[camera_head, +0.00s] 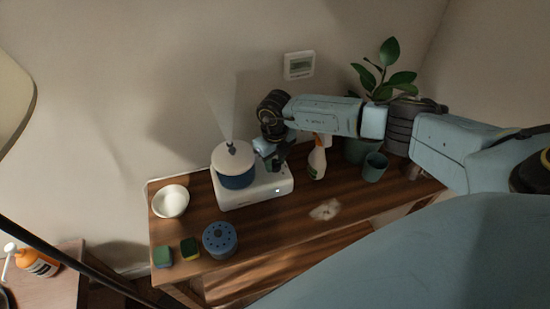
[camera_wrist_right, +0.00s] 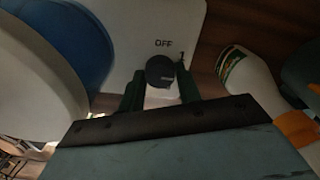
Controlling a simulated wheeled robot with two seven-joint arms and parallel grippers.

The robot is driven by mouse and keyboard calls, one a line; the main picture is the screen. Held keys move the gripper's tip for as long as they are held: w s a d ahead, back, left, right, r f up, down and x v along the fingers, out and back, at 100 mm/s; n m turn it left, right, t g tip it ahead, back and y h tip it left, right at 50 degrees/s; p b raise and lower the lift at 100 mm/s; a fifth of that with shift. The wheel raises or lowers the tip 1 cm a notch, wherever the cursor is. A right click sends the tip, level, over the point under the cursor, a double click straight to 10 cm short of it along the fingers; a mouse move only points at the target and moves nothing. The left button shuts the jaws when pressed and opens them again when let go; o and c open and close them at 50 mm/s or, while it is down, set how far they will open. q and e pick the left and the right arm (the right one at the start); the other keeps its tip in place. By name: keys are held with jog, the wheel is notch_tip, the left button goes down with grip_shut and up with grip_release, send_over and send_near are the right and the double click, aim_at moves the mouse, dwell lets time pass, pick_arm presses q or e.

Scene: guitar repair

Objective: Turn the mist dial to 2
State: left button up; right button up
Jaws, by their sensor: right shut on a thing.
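The humidifier is a white base (camera_head: 262,190) with a blue and white tank (camera_head: 236,178) on its left part, and mist rises from the top. In the right wrist view, the dark round mist dial (camera_wrist_right: 160,71) sits on the white base below the printed word OFF, with a small mark like a 1 at its upper right. I cannot tell where the dial points. My right gripper (camera_head: 277,162) reaches down onto the base. In the wrist view its two dark fingers (camera_wrist_right: 160,86) are closed on either side of the dial. My left gripper is out of view.
A spray bottle (camera_head: 317,160) stands close to the right of my gripper, with a teal cup (camera_head: 375,167) and a potted plant (camera_head: 388,72) beyond. A white bowl (camera_head: 170,202) is at the left. Sponges (camera_head: 189,248) and a blue round holder (camera_head: 219,239) lie in front. The front right of the table (camera_head: 275,225) is mostly clear.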

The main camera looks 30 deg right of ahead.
aim_at(275, 163)
jog(key=shift+w+r+m, duration=0.1)
jog(key=shift+m, duration=0.5)
jog(key=o, duration=1)
jog(key=shift+c, duration=0.2)
notch_tip(275, 163, up, 13)
jog(key=shift+r, duration=0.15)
